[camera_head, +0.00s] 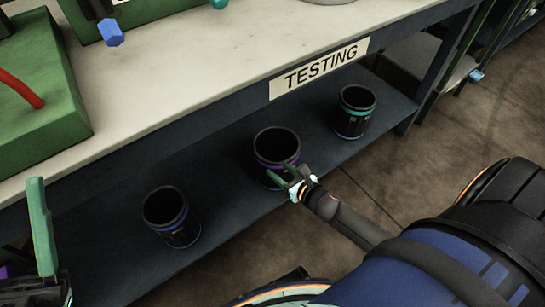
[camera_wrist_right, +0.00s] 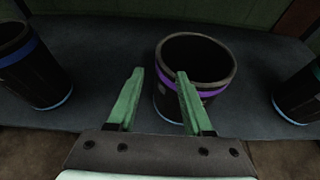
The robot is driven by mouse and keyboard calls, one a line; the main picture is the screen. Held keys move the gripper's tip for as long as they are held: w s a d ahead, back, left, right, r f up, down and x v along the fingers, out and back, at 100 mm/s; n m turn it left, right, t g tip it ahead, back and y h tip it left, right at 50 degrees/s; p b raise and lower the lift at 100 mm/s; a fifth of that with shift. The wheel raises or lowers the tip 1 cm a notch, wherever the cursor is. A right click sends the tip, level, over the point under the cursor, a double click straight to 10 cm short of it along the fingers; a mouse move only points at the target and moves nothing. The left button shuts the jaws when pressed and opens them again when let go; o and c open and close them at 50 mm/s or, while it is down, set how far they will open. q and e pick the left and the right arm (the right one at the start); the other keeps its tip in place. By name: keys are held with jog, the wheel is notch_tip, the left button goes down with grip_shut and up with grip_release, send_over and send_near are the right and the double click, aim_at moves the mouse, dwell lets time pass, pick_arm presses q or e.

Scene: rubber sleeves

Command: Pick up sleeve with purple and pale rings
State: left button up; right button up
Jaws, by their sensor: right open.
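The sleeve with the purple ring (camera_head: 263,162) stands upright on the dark lower shelf, between two other sleeves. It is a black open-topped cylinder with a purple band below the rim; a pale line shows at its base in the right wrist view (camera_wrist_right: 166,88). My right gripper (camera_head: 287,174) is open at the sleeve's near side. In the wrist view one finger of the gripper (camera_wrist_right: 160,73) overlaps the sleeve's front and the other is left of it; contact cannot be told. My left gripper (camera_head: 40,225) shows partly at the left edge, with one green finger clear.
A blue-ringed sleeve (camera_head: 172,222) stands to the left and a teal-ringed sleeve (camera_head: 355,113) to the right on the shelf (camera_head: 220,190). Shelf between the sleeves is clear.

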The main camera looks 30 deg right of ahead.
aim_at(258, 154)
jog(key=b+x, duration=0.5)
jog(key=x, duration=0.7)
jog(key=shift+w+a, duration=0.1)
jog(key=shift+w, duration=0.15)
pick_arm(q)
jog(key=shift+n, duration=0.5)
jog(key=f, duration=0.5)
jog(key=shift+d+f, duration=0.1)
jog(key=shift+d, duration=0.1)
pick_arm(e)
grip_shut()
jog(key=shift+s+a, duration=0.1)
jog(key=shift+r, duration=0.15)
